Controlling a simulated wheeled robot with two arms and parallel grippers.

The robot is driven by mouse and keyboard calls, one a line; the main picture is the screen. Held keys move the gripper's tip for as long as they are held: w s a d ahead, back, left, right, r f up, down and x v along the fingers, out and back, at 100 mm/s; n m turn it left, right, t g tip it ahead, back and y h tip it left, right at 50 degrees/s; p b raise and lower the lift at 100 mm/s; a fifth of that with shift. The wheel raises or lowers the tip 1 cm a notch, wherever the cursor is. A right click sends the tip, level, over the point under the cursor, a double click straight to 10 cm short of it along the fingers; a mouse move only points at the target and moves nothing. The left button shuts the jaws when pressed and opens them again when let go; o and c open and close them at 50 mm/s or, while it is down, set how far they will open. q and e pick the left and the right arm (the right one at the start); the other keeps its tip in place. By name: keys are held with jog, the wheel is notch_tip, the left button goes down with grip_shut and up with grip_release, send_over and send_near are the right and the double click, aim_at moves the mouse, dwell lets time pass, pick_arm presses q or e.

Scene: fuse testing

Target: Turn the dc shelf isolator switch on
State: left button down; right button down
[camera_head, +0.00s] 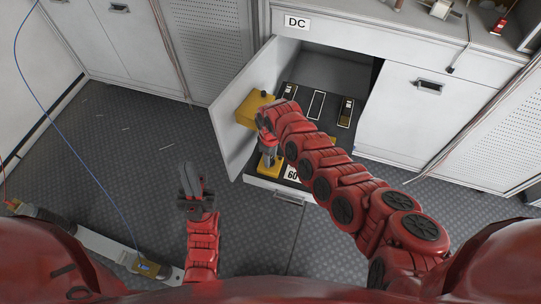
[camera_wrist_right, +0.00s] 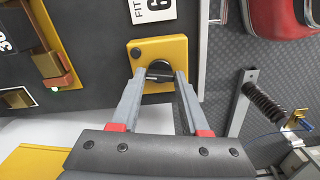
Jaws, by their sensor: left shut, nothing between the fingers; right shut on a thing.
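The dc shelf isolator switch is a yellow plate (camera_wrist_right: 180,50) with a round black knob (camera_wrist_right: 158,86), seen in the right wrist view. In the head view its yellow plate (camera_head: 264,166) shows partly beside my right gripper (camera_head: 267,158), on the pulled-out shelf inside the open DC cabinet. My right gripper (camera_wrist_right: 158,76) is shut on the bar of the knob. The fingers cover part of the knob, and whether it stands at on or off I cannot tell. My left gripper (camera_head: 188,168) is shut and empty over the floor, left of the open door.
The cabinet door (camera_head: 240,135) stands open on the left of the shelf. A yellow box (camera_head: 251,108) sits near its upper part. Fuse holders (camera_head: 346,112) line the shelf's back. A label (camera_head: 292,174) lies right of the switch.

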jog(key=shift+m, duration=0.9)
jog(key=m, duration=0.2)
jog(key=shift+m, duration=0.4)
jog(key=m+b, duration=0.1)
jog(key=m, duration=0.3)
jog(key=shift+m, duration=0.4)
jog(key=shift+c, duration=2)
grip_release()
jog(key=shift+r, duration=0.1)
